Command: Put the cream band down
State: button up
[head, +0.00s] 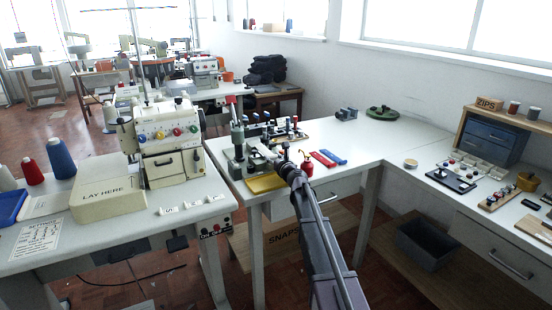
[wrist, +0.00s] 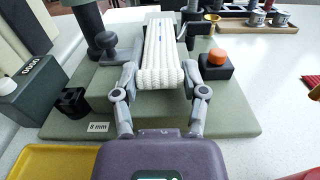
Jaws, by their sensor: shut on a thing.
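The cream band (wrist: 160,55) is a ribbed, folded strip in the wrist view, running away from me between the two fingers of my gripper (wrist: 161,80). The gripper is shut on it from both sides. The band lies over the grey-green base of a snap press (wrist: 232,122); I cannot tell if it touches the base. The base carries an "8 mm" label, an orange button (wrist: 217,57) and a dark knob. In the head view my gripper (head: 280,163) is at the green press (head: 239,143), and the band is too small to make out clearly.
A yellow tray (wrist: 45,162) lies in front of the press. A counter box (wrist: 35,88) stands at its left. In the head view a red oil can (head: 307,166) and red and blue strips (head: 328,158) sit to the right.

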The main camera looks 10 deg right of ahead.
jog(key=shift+f, duration=0.35)
jog(key=o, duration=0.8)
jog(key=shift+o, duration=0.2)
jog(key=shift+r, duration=0.1)
jog(key=shift+r+p, duration=0.5)
jog(key=shift+r, duration=0.15)
jog(key=v, duration=1.2)
jog(key=shift+f, duration=0.1)
jog(key=shift+s, duration=0.15)
